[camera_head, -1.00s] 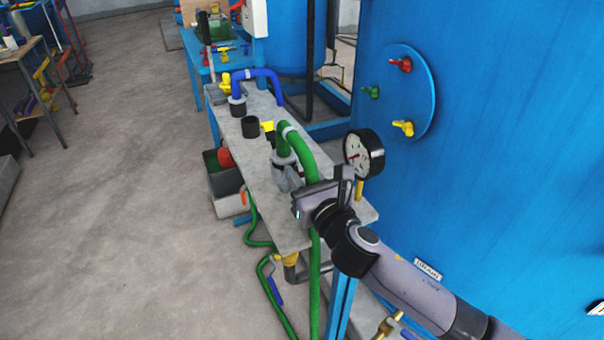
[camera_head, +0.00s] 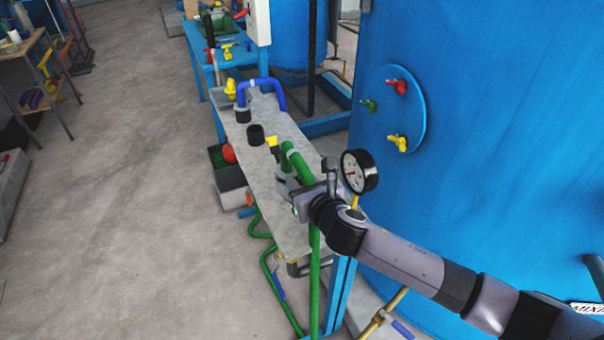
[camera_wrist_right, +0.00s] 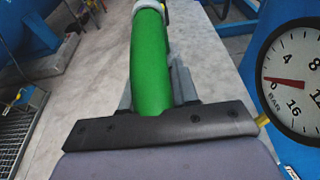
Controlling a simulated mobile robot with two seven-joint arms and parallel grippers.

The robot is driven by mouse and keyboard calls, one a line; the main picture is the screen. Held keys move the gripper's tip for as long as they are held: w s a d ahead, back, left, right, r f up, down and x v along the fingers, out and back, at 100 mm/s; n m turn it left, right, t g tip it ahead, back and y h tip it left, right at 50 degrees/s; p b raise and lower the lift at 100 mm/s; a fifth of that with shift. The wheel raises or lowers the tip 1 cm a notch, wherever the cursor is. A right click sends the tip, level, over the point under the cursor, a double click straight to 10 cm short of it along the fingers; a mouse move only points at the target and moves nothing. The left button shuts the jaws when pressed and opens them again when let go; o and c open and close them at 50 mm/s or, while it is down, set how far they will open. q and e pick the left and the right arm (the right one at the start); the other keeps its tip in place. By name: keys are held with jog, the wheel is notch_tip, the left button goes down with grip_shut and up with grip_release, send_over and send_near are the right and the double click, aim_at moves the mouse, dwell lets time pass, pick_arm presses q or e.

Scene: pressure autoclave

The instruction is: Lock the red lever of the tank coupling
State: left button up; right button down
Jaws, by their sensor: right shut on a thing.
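My right gripper (camera_head: 308,199) is at the near end of the grey bench, beside the pressure gauge. It is shut on the green hose (camera_head: 302,166), which also shows rising from between the jaws in the right wrist view (camera_wrist_right: 150,65). The hose runs down below the gripper past the bench edge. A grey fitting (camera_head: 286,186) beside the hose is partly hidden by the gripper. A red handle (camera_head: 396,86) sits on the round plate of the blue tank (camera_head: 480,160); I cannot tell whether it belongs to a coupling. My left gripper is out of view.
The round gauge (camera_head: 360,171) stands close to my right wrist. On the bench (camera_head: 277,215) are a black socket (camera_head: 255,135), a yellow handle (camera_head: 273,141) and a blue hose (camera_head: 262,83). A red round thing (camera_head: 229,152) lies in a bin.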

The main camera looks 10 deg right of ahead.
jog(key=shift+w+a+r+g+h, duration=0.1)
jog(key=shift+w+r+g+h, duration=0.15)
jog(key=shift+g, duration=0.35)
jog(key=shift+w+a+r+g+h, duration=0.15)
jog(key=shift+w+g, duration=0.25)
jog(key=shift+g, duration=0.2)
jog(key=shift+w+r+g+h, duration=0.1)
jog(key=shift+w+g+h, duration=0.15)
jog(key=shift+g, duration=0.35)
jog(key=shift+w, duration=0.1)
jog(key=c, duration=0.9)
grip_release()
jog(key=shift+v, duration=3.6)
